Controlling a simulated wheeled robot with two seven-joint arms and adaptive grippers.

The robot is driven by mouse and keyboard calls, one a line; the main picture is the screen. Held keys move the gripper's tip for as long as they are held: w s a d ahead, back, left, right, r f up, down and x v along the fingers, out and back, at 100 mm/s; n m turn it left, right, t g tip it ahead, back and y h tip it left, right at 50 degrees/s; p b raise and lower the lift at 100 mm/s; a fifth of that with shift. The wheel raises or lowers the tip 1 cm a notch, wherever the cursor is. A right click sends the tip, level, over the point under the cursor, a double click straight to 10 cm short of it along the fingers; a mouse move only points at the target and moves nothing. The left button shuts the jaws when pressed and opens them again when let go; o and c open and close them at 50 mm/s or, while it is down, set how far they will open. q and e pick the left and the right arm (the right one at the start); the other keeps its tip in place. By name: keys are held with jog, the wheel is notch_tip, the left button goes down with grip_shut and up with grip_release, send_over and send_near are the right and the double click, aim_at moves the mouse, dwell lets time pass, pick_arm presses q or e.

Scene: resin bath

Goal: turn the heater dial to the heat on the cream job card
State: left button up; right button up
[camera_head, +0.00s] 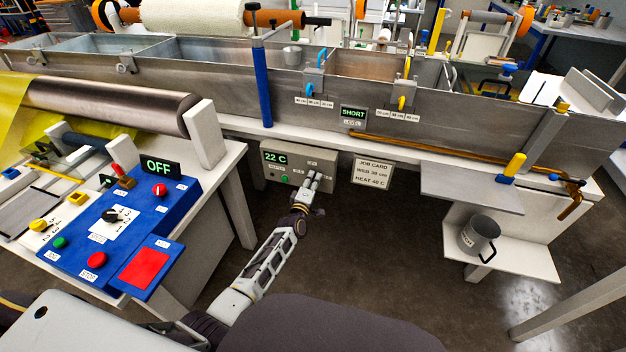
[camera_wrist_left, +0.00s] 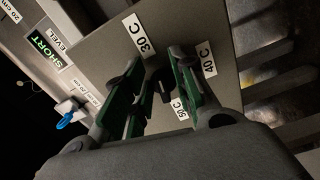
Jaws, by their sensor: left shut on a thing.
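The heater box (camera_head: 326,160) is a grey panel under the bath, and its green display (camera_head: 275,156) reads 22 C. My left gripper (camera_head: 315,180) is at the box's right part, shut on the black heater dial (camera_wrist_left: 163,84). The fingers hide most of the dial, so I cannot tell where it points. My right gripper is not in view.
A blue control panel (camera_head: 128,218) with an OFF display stands at the left. The long metal bath (camera_head: 225,95) runs above the box, with a SHORT level display (camera_head: 353,113). A grey jug (camera_head: 478,236) stands on a low shelf at the right.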

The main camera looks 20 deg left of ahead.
pick_arm(q)
jog(key=m+p, duration=0.1)
jog(key=m, duration=0.4)
jog(key=f+m+p, duration=0.1)
jog(key=m, duration=0.4)
jog(key=a+m+p, duration=0.1)
jog(key=m, duration=0.4)
jog(key=shift+a+f+m, duration=0.1)
jog(key=shift+f+m, duration=0.1)
jog(key=shift+m, duration=0.2)
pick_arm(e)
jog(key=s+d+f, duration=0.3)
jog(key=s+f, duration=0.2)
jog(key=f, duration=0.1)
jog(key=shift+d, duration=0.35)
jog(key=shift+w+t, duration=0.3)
pick_arm(q)
jog(key=o, duration=0.6)
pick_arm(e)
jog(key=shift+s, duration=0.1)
pick_arm(q)
jog(key=shift+s+a, duration=0.15)
jog(key=shift+s, duration=2.85)
jog(key=shift+s+a, duration=0.1)
jog(key=shift+s, duration=2.9)
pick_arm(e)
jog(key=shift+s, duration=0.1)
